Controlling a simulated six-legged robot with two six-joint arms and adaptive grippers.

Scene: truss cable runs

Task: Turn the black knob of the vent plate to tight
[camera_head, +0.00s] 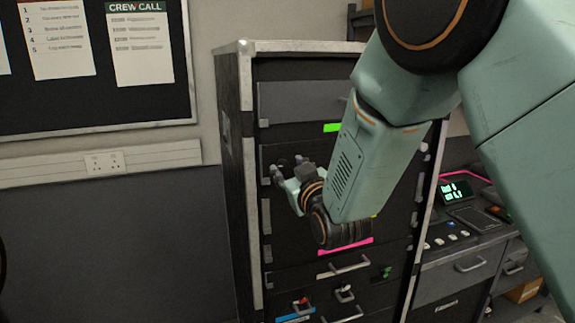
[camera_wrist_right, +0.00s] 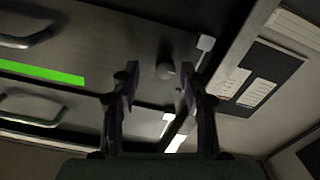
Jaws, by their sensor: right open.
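A small dark round knob (camera_wrist_right: 165,71) shows in the right wrist view, on a dark plate (camera_wrist_right: 100,62) of the rack. It appears between the two fingertips of my right gripper (camera_wrist_right: 160,76), which is open; I see no contact, and cannot tell the gap in depth. In the head view my right gripper (camera_head: 287,168) is in front of the left side of the rack's upper panels. The knob cannot be made out there. Which way the knob is turned is too dark to tell. My left gripper is not in view.
The black rack (camera_head: 246,170) has a metal-edged frame, a green strip (camera_head: 331,128), a pink strip (camera_head: 345,246) and drawer handles (camera_head: 342,265) below. A bench with a small display (camera_head: 456,192) is at right. A notice board (camera_head: 95,90) hangs at left.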

